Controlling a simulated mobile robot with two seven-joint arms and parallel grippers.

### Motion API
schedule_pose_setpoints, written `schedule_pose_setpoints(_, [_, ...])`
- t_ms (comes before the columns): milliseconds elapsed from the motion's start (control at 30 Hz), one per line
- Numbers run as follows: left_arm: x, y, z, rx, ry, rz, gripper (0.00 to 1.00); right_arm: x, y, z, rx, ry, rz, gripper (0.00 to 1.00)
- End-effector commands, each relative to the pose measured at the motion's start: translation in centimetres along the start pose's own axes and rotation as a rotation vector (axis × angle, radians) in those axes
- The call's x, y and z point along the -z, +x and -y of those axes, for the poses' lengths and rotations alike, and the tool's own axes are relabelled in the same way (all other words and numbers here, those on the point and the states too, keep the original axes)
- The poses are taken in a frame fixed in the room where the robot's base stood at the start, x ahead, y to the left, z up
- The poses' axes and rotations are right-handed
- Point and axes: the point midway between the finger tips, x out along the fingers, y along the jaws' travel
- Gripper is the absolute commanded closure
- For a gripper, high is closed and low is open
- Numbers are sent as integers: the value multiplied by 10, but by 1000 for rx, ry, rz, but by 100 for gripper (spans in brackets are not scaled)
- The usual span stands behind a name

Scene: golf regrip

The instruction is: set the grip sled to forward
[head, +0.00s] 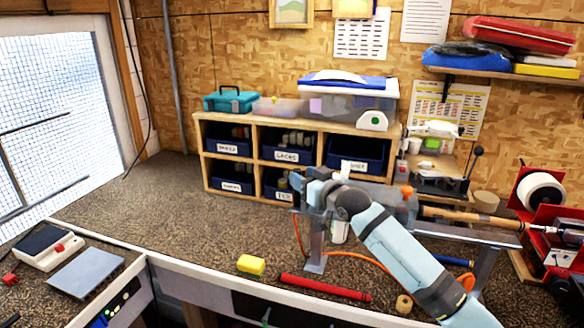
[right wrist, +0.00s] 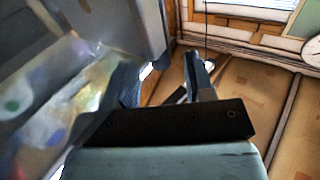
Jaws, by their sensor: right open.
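My right arm reaches in from the lower right of the head view. Its gripper (head: 303,183) is in front of the shelf cubbies, at the left end of the regrip bench (head: 480,236). In the right wrist view the two fingers (right wrist: 165,80) stand apart with nothing between them. A grey unit with an orange knob (head: 407,191) sits on the bench behind my wrist; it may be the grip sled, but my arm hides much of it and its setting cannot be told. A shaft with a tan grip (head: 455,215) extends right from it. My left gripper is not in view.
A wooden cubby shelf (head: 330,132) with labelled blue bins stands behind. A red tube (head: 325,287), a yellow block (head: 251,264) and an orange hose lie on the worktop. A red machine (head: 545,225) stands at the right. The worktop at left centre is clear.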

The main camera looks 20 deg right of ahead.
Motion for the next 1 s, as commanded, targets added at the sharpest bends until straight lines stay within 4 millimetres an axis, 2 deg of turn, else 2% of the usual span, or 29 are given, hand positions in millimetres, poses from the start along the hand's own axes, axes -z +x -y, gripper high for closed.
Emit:
schedule_pose_setpoints(100, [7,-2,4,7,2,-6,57,2,23,0,-1,0,0,52])
schedule_pose_setpoints(300, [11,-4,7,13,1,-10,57,1,45,0,0,1,0,52])
schedule_pose_setpoints(667, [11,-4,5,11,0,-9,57,-1,51,0,0,0,1,52])
schedule_pose_setpoints(767, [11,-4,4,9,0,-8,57,-1,50,0,0,0,1,70])
schedule_pose_setpoints(900, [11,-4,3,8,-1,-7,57,0,50,0,0,0,1,100])
schedule_pose_setpoints(1000, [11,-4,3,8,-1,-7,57,0,50,0,0,0,1,100])
